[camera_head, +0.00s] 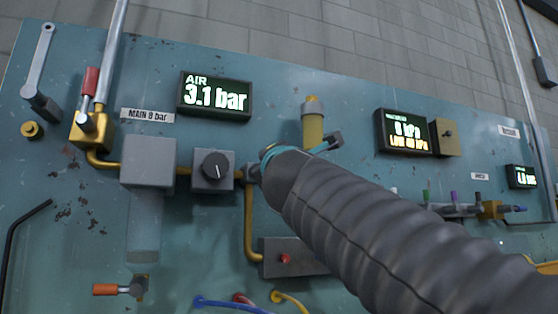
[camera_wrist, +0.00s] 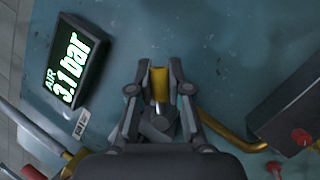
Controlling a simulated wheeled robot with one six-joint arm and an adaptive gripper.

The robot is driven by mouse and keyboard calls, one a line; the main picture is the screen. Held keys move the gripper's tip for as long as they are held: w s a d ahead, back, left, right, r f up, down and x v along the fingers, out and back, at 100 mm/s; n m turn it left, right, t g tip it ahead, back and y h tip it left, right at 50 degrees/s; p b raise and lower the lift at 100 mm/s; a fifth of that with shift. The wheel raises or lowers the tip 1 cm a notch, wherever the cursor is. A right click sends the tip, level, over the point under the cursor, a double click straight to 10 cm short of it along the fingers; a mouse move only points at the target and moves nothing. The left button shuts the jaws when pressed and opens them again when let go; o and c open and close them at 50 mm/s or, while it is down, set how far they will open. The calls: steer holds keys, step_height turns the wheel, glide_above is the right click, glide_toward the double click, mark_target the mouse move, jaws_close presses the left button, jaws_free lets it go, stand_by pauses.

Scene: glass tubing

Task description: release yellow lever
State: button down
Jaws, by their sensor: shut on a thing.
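In the wrist view my gripper (camera_wrist: 160,72) has its two fingers on either side of a yellow lever handle (camera_wrist: 160,82) and is shut on it. The lever's metal stem (camera_wrist: 160,108) runs down from the handle toward the valve, which is partly hidden by the gripper. In the head view my arm's grey sleeve covers most of the gripper, and I cannot make out the held lever there.
The AIR display (camera_head: 214,97) reads 3.1 bar; it also shows in the wrist view (camera_wrist: 75,60). A black knob (camera_head: 215,165) sits left of my arm. A yellow cylinder (camera_head: 312,130) stands above it. A box with a red button (camera_head: 285,258) is below, with a yellow pipe (camera_head: 249,225) beside it.

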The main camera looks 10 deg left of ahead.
steer(key=m, duration=0.1)
steer(key=m+h, duration=0.1)
steer(key=m, duration=0.1)
steer(key=f+m+h, duration=0.1)
steer(key=m, duration=0.1)
steer(key=shift+w+d, duration=0.15)
steer(key=shift+d, duration=0.1)
steer(key=shift+d+f+m+g+h, duration=0.1)
steer(key=shift+f+m+g+h, duration=0.35)
steer(key=shift+m, duration=0.55)
steer(key=shift+f+m+g+h, duration=0.25)
steer(key=shift+m+h, duration=0.3)
steer(key=shift+m, duration=0.45)
steer(key=shift+w, duration=0.1)
steer(key=c, duration=1.1)
jaws_free()
steer(key=v, duration=1.2)
